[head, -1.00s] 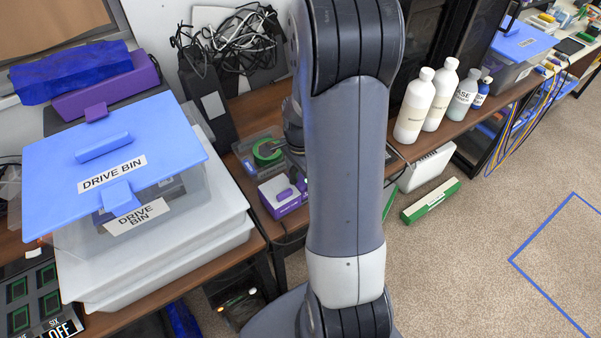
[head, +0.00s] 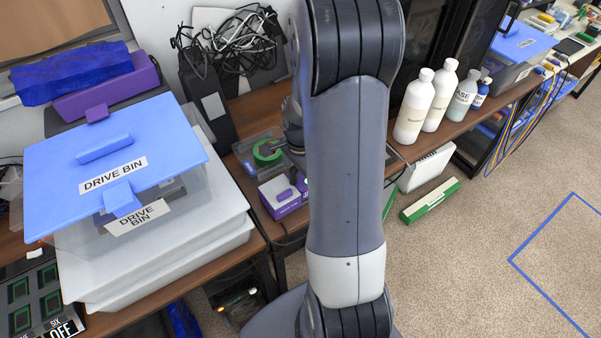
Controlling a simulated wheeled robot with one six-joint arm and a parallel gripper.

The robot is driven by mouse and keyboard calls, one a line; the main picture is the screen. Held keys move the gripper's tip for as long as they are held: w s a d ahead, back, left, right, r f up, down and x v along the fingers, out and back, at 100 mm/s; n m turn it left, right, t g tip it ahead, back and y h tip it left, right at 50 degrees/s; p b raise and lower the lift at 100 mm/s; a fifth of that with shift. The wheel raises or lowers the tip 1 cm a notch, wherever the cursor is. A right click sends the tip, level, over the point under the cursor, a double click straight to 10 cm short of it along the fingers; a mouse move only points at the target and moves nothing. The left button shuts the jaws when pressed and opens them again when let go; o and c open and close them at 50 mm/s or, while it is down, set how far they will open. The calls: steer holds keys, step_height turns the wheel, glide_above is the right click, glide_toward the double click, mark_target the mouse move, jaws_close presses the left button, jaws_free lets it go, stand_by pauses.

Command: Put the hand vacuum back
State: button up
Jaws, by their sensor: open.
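I cannot pick out a hand vacuum in the head view; my arm hides a strip of the bench where it crosses the middle of the picture. A small grey part of my arm shows at its left edge, above the bench, close to a clear tray (head: 246,146) with a green ring of tape (head: 267,152). My gripper's fingertips are hidden behind the arm, and so is anything between them.
A blue-lidded drive bin (head: 115,160) stands on white trays at the left. A purple box (head: 284,195) sits at the bench's front edge. Several bottles (head: 414,106) stand right of my arm. A green-and-white box (head: 430,201) lies on the carpet. Open floor is at right.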

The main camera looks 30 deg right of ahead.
steer(key=shift+r+p, duration=2.4)
steer(key=shift+r, duration=0.9)
step_height(320, 180, down, 7)
steer(key=b, duration=0.5)
steer(key=shift+r, duration=0.15)
steer(key=shift+r+p, duration=4.95)
steer(key=shift+r, duration=1.8)
steer(key=shift+s, duration=0.1)
